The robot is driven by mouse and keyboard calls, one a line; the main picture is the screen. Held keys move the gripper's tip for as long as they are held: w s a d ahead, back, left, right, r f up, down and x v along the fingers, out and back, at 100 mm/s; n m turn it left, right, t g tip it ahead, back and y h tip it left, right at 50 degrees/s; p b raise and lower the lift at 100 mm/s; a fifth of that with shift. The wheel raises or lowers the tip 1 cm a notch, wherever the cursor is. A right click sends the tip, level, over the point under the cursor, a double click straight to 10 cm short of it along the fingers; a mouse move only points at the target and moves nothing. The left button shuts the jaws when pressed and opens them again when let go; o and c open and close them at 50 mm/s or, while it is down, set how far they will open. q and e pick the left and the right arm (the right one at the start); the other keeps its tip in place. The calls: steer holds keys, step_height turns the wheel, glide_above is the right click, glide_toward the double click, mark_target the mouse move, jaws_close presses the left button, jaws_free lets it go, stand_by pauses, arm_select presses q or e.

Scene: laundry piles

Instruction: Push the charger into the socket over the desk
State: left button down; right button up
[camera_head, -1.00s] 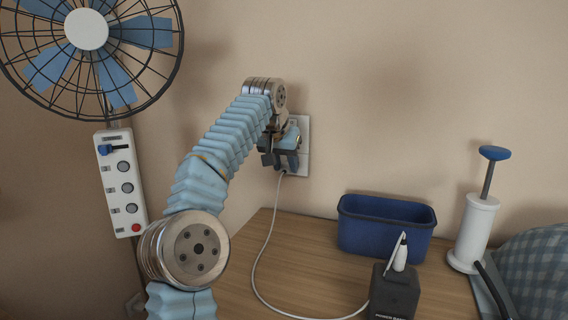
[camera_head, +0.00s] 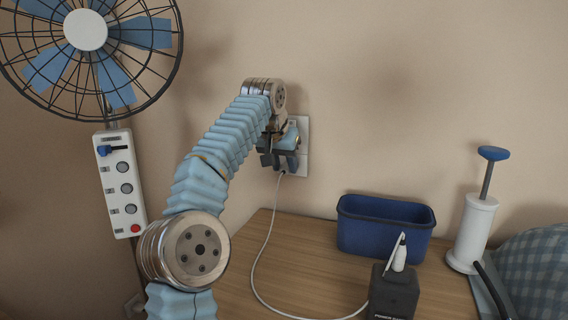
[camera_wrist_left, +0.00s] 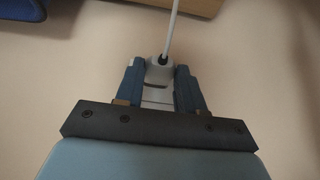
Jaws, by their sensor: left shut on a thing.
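My left gripper (camera_head: 281,158) is up at the wall over the desk (camera_head: 240,262). In the left wrist view its two blue fingers (camera_wrist_left: 160,87) are shut on the grey-white charger (camera_wrist_left: 159,74), one on each side. A white cable leaves the charger through a dark collar. The white socket plate (camera_head: 304,138) is on the wall right behind the gripper, partly covered by it. The charger is mostly hidden in the head view, and I cannot tell whether its prongs are in the socket. My right gripper is not in view.
The white cable (camera_head: 255,270) runs down over the desk to a dark power box (camera_head: 394,294). A blue bin (camera_head: 384,240), a white pump-like thing (camera_head: 474,232) and checked cloth (camera_head: 538,268) are to the right. A fan (camera_head: 88,30) and switch panel (camera_head: 120,183) are at left.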

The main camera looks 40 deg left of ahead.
arm_select(q)
steer(key=shift+w+a, duration=0.2)
steer(key=shift+w, duration=0.45)
stand_by(0.4)
steer(key=c, duration=0.6)
jaws_free()
steer(key=shift+s, duration=0.15)
steer(key=s+d+b, duration=0.2)
steer(key=s+b, duration=0.4)
steer(key=s, duration=0.2)
steer(key=shift+s+d, duration=0.15)
steer(key=shift+d, duration=0.2)
